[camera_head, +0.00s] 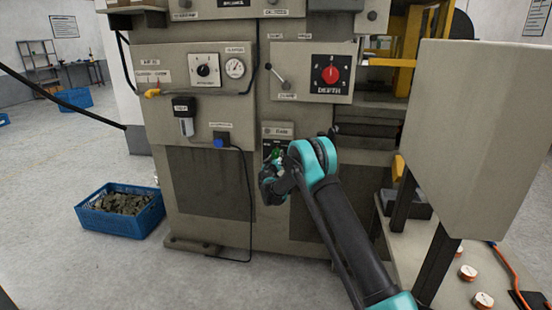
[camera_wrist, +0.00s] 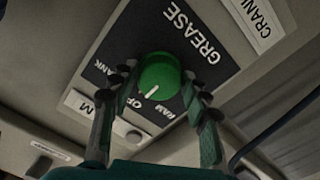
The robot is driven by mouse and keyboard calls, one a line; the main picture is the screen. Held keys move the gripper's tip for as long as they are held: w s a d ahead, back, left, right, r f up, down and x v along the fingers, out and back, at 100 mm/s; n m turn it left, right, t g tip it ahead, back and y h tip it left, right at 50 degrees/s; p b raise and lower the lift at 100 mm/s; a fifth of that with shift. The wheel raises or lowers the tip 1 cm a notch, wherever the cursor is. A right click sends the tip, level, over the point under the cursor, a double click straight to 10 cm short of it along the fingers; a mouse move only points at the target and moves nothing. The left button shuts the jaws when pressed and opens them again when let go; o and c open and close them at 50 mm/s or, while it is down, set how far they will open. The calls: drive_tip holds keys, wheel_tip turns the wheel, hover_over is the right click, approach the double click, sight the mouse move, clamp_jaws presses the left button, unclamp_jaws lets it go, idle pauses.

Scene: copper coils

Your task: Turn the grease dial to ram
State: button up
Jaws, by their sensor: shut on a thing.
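The green grease dial (camera_wrist: 159,73) sits on a black plate (camera_wrist: 178,28) lettered GREASE in the wrist view. My gripper (camera_wrist: 162,82) is shut on the dial, one dark finger on each side of it. The CRANK marking is partly hidden behind the left finger. In the head view, my gripper (camera_head: 272,170) is at the dark plate low on the machine's middle panel, and little of the dial shows.
Above are the red DEPTH knob (camera_head: 331,75), a lever (camera_head: 277,78) and a gauge (camera_head: 235,68). A large pale panel (camera_head: 465,140) stands right of my arm. A blue crate (camera_head: 120,211) with scrap lies on the floor at left.

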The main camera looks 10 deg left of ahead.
drive_tip(key=n, duration=0.5)
drive_tip(key=shift+n, duration=0.4)
drive_tip(key=n, duration=0.6)
drive_tip(key=shift+r, duration=0.1)
idle(0.5)
drive_tip(key=o, duration=1.2)
drive_tip(key=shift+c, duration=0.2)
drive_tip(key=s, duration=1.2)
drive_tip(key=shift+a, duration=0.2)
